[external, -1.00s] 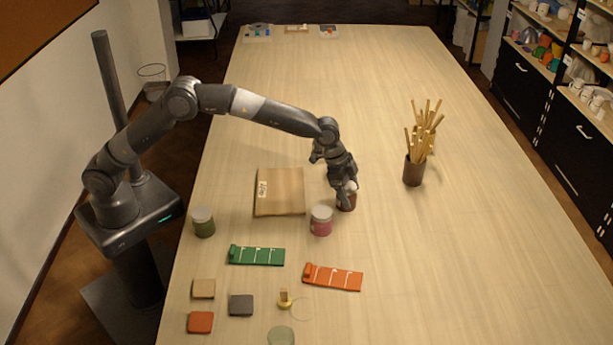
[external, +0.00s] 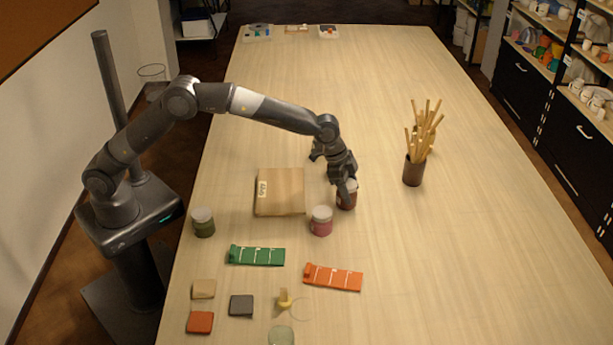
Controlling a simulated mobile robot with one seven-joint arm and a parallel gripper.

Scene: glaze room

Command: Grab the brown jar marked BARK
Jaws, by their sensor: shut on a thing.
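The jar appears upright and at table height.
A pink jar (external: 321,222) stands just left and in front of the brown one. A green jar (external: 203,223) is farther left. A pot of wooden tools (external: 414,171) stands to the right. The table's far half is mostly clear.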

